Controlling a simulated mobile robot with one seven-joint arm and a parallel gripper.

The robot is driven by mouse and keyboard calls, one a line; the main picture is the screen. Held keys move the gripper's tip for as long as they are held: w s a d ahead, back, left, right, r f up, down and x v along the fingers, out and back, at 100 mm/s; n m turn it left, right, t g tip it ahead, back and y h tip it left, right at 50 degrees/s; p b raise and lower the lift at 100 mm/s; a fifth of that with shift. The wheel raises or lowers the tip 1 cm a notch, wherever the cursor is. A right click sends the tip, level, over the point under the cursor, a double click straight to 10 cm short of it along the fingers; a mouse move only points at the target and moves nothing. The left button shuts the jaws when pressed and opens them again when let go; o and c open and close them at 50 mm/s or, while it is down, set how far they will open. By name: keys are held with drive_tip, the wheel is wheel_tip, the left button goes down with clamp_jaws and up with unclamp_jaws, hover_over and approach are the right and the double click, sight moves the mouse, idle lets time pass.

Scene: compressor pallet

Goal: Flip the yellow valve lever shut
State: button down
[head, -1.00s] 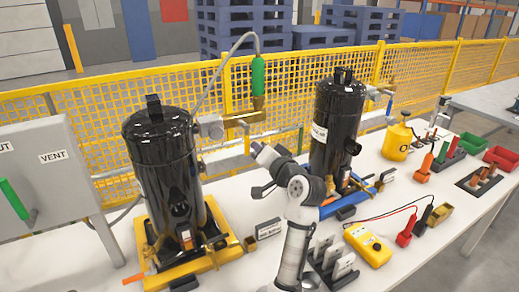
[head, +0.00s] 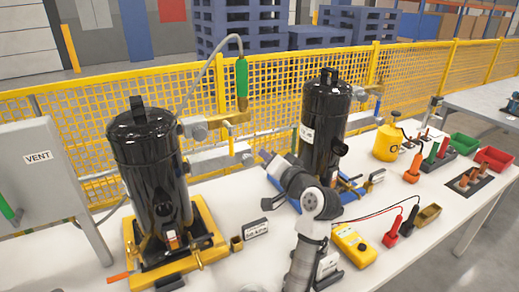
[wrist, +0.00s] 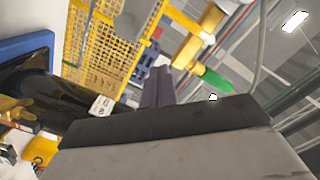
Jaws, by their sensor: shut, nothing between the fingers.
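The yellow valve lever (head: 231,141) hangs down from a brass valve (head: 237,119) beside the left black compressor (head: 152,175). A green cylinder (head: 241,80) stands above that valve. My gripper (head: 265,156) is right of the lever and slightly lower in the head view, with a visible gap between them. In the wrist view my fingers (wrist: 157,85) are together and empty. The green cylinder (wrist: 212,82) and a yellow bar (wrist: 182,18), probably the lever, show beyond the fingertips, apart from them.
A second black compressor (head: 322,125) stands close behind my arm. The grey VENT box (head: 35,175) is at the left. A yellow meter (head: 354,245) and small tools occupy the white table's right side. A yellow mesh fence (head: 280,90) runs behind.

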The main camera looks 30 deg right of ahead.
drive_tip(key=s, duration=0.4)
drive_tip(key=shift+s+d, duration=0.15)
drive_tip(key=shift+d, duration=0.05)
idle(0.4)
